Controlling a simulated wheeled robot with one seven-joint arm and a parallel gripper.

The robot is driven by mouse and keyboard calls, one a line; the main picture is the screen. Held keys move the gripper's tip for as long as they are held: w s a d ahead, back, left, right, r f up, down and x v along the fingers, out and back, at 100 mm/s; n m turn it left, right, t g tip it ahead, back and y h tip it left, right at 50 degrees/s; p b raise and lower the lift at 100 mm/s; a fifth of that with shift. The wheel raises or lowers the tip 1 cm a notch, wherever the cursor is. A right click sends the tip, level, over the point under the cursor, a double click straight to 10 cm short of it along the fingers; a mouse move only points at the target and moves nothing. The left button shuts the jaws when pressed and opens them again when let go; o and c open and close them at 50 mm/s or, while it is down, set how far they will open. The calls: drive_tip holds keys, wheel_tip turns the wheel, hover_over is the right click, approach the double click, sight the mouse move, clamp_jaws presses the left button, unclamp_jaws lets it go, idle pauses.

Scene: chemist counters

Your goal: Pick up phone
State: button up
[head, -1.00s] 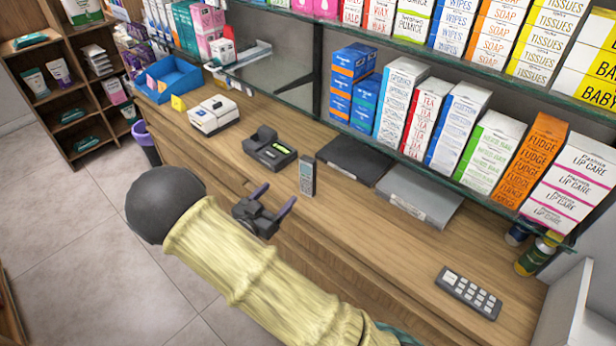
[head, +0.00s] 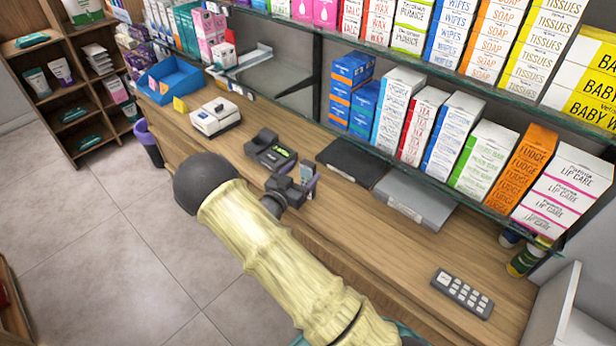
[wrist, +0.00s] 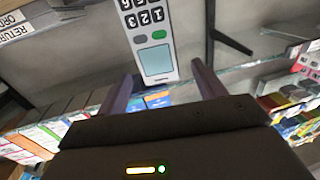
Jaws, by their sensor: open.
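The phone is a slim grey handset with a keypad, a green key and a pale screen. It stands upright on the wooden counter (head: 400,235) in the head view, where its upper part (head: 306,173) shows just behind my gripper. In the wrist view the phone (wrist: 147,35) appears upside down, its screen end close to the gap between my fingertips. My gripper (wrist: 162,70) is open and empty, with one dark finger on each side of that gap. In the head view my gripper (head: 297,181) covers the phone's lower part. I cannot tell whether they touch.
A black card terminal (head: 270,152) stands just left of the phone. A dark flat box (head: 352,162) and a grey one (head: 415,197) lie to the right. A keypad (head: 462,292) lies further right. Boxed goods line the glass shelf (head: 480,85) above.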

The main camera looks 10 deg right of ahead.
sight(311, 163)
drive_tip(key=shift+d, duration=0.1)
drive_tip(key=p+x, duration=0.3)
drive_tip(key=x, duration=0.2)
drive_tip(key=shift+w, duration=0.15)
idle(0.6)
drive_tip(key=c, duration=1.4)
